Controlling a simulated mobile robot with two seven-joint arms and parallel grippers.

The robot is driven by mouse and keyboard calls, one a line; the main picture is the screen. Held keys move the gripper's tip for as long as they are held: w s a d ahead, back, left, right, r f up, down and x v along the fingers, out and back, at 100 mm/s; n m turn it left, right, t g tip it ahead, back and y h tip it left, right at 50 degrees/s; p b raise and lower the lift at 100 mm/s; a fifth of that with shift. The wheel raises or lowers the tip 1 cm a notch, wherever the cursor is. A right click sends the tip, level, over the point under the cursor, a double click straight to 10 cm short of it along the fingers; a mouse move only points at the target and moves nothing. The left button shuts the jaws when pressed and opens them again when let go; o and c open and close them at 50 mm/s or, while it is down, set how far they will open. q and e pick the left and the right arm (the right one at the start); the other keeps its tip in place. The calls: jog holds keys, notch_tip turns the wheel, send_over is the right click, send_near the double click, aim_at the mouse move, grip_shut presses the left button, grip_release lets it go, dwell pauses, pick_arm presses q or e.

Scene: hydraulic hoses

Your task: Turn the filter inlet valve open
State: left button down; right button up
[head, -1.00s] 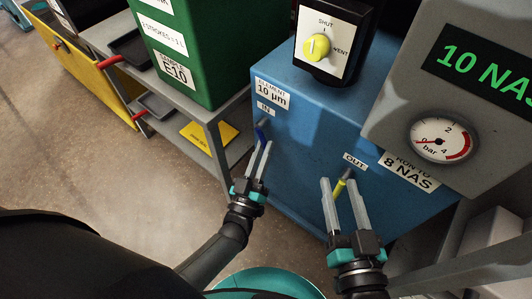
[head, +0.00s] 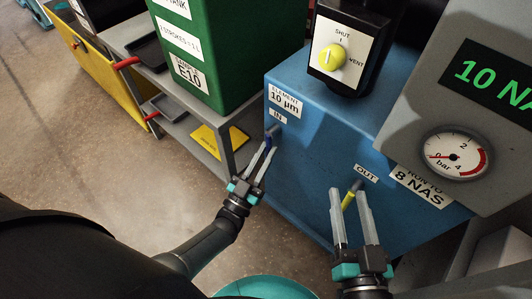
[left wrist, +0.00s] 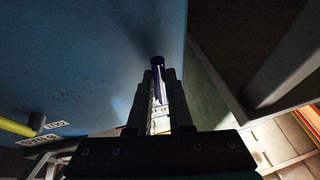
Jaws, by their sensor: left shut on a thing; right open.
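The blue filter unit (head: 310,130) carries an "IN" label (head: 277,116) on its left face. Below the label is a small blue valve handle (head: 269,137), which also shows in the left wrist view (left wrist: 157,64). My left gripper (head: 266,148) is shut on this blue handle, with its fingers on either side; they partly hide it. My right gripper (head: 349,191) is open, its fingers apart near a yellow handle (head: 349,200) beside the "OUT" label (head: 366,173). I cannot tell whether it touches that handle.
A yellow knob (head: 332,56) marked "SHUT" and "VENT" sits above the filter. A grey panel with a pressure gauge (head: 454,156) is at the right. A green tank (head: 222,60) stands on a grey shelf at the left. Open floor (head: 90,150) lies left.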

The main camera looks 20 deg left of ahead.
pick_arm(q)
jog(key=shift+w+r, duration=0.1)
jog(key=shift+r, duration=0.05)
jog(key=c, duration=0.8)
grip_release()
jog(key=shift+c, duration=0.2)
jog(key=v, duration=0.7)
jog(key=shift+s, duration=0.35)
